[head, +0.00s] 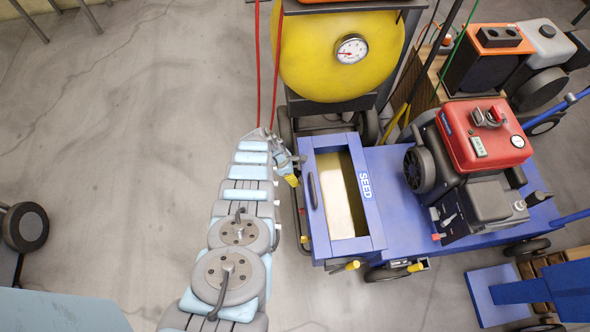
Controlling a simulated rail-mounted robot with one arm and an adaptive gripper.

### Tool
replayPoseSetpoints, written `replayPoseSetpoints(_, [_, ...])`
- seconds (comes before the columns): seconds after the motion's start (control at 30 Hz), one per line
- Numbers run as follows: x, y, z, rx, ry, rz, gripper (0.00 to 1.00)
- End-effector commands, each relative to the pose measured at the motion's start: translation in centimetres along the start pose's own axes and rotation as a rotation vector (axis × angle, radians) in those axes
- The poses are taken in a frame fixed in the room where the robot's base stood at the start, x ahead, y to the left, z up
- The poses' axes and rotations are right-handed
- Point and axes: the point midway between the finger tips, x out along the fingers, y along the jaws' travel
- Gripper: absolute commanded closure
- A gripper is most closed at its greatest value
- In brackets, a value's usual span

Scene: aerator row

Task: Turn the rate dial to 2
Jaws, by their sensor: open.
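My gripper (287,165), small in the head view, is at the far end of my light-blue and grey arm. It is open, with nothing visible in it. It is close to the upper left corner of a blue box marked SEED (367,187); I cannot tell whether it touches. A dark handle (312,190) runs along the box's left rim. A small yellow part (292,181) shows just below the gripper; I cannot tell what it belongs to. I cannot make out a rate dial or its numbers; it may be hidden or too small.
Red cords hang left of the tank. A red engine (484,133) sits on the blue deck at right. Open concrete floor (120,130) lies to the left.

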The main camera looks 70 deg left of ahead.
Motion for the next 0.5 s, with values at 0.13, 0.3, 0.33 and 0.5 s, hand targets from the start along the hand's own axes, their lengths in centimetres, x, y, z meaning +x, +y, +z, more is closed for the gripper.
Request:
replayPoseSetpoints(0.13, [0.5, 0.05, -0.01, 0.0, 0.0, 0.001, 0.28])
replayPoseSetpoints(0.3, [0.47, 0.07, 0.06, 0.0, 0.0, 0.002, 0.28])
replayPoseSetpoints(0.33, [0.47, 0.06, 0.06, 0.0, 0.0, 0.001, 0.28])
replayPoseSetpoints(0.5, [0.46, 0.07, 0.07, 0.001, 0.0, 0.002, 0.49])
